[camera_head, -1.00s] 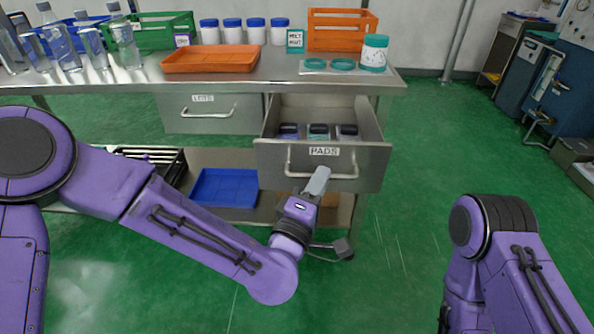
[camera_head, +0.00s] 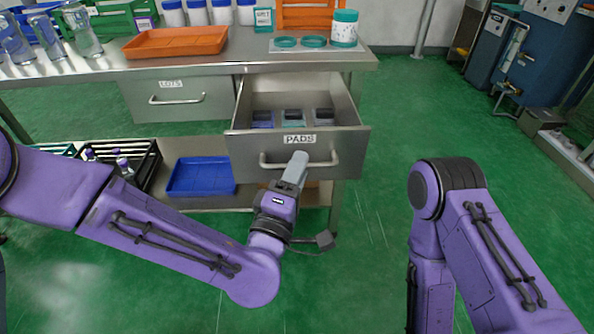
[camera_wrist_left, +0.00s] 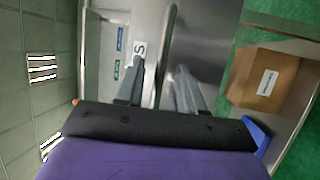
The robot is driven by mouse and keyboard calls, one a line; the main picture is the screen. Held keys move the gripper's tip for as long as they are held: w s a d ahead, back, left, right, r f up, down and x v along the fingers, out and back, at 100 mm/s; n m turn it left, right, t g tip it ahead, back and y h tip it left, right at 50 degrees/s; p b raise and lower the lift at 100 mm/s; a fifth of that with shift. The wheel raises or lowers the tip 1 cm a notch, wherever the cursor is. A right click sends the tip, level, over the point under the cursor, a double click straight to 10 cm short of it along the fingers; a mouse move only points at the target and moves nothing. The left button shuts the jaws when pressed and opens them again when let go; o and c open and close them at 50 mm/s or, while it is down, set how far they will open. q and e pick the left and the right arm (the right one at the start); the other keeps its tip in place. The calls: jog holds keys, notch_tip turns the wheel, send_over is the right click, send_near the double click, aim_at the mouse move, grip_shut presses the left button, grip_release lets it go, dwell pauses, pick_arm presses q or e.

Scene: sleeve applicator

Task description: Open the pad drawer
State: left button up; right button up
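The pad drawer (camera_head: 338,143), a steel drawer labelled PADS, stands pulled out under the bench, with several small dark-topped items inside. Its bar handle (camera_head: 325,163) runs across the front. In the left wrist view the handle (camera_wrist_left: 168,42) runs between or just beyond the fingertips of my left gripper (camera_wrist_left: 161,75), which stand apart with gaps beside the bar. Contact is hard to tell. My right arm is at the right, its gripper out of view.
A closed drawer labelled LOTS (camera_head: 180,98) is to the left. The bench top holds an orange tray (camera_head: 177,42), bottles and jars. A blue tray (camera_head: 202,176) and black crate (camera_head: 152,166) sit on the lower shelf.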

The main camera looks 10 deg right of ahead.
pick_arm(q)
jog(key=p+v, duration=0.5)
jog(key=v, duration=0.5)
jog(key=shift+s+p, duration=0.25)
jog(key=shift+p, duration=0.1)
jog(key=shift+a, duration=0.15)
